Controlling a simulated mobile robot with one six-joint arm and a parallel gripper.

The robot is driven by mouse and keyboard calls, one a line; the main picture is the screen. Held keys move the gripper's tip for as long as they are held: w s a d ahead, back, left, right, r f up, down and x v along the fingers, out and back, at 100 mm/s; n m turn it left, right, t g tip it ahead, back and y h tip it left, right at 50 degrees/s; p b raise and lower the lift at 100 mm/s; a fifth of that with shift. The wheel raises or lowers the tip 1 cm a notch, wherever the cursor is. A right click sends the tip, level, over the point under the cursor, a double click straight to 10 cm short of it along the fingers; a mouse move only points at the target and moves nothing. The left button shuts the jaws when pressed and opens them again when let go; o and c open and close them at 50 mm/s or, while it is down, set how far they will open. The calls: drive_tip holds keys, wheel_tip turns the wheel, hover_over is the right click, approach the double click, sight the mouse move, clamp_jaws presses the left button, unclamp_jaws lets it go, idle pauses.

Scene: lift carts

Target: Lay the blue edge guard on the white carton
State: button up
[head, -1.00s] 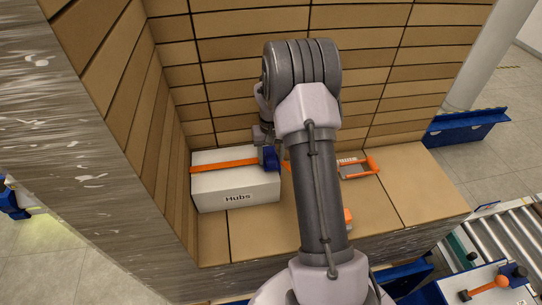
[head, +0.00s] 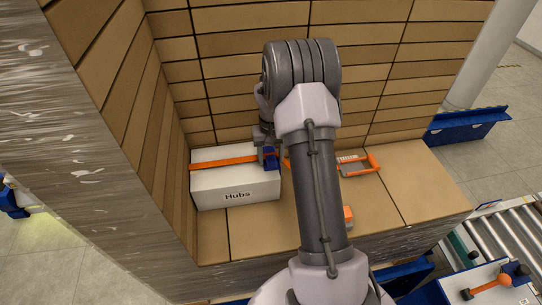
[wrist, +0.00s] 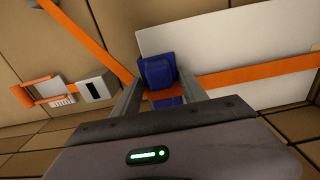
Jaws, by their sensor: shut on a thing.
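The white carton (head: 235,185), marked "Hubs", lies on the brown carton layer; it also shows in the wrist view (wrist: 215,40). An orange strap (head: 222,161) crosses its top and runs off past its right edge. The blue edge guard (head: 272,162) is at the carton's right top edge, by the strap. My gripper (wrist: 160,85) is shut on the guard (wrist: 158,70), with one finger on each side. The strap shows just below the guard in the wrist view. I cannot tell whether the guard touches the carton. My arm hides part of the area to the right.
Brown carton walls stand behind and to the left. An orange-handled grey tool (head: 355,168) lies on the cartons to the right, and a small orange thing (head: 348,215) is partly hidden by my arm. Bare carton tops (head: 405,190) lie front right. A roller conveyor (head: 505,245) stands beyond.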

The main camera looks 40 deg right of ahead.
drive_tip(key=o, duration=1.5)
wheel_tip(320, 180, up, 18)
drive_tip(key=p, duration=0.2)
drive_tip(key=shift+f+p, duration=0.25)
drive_tip(key=shift+p, duration=0.1)
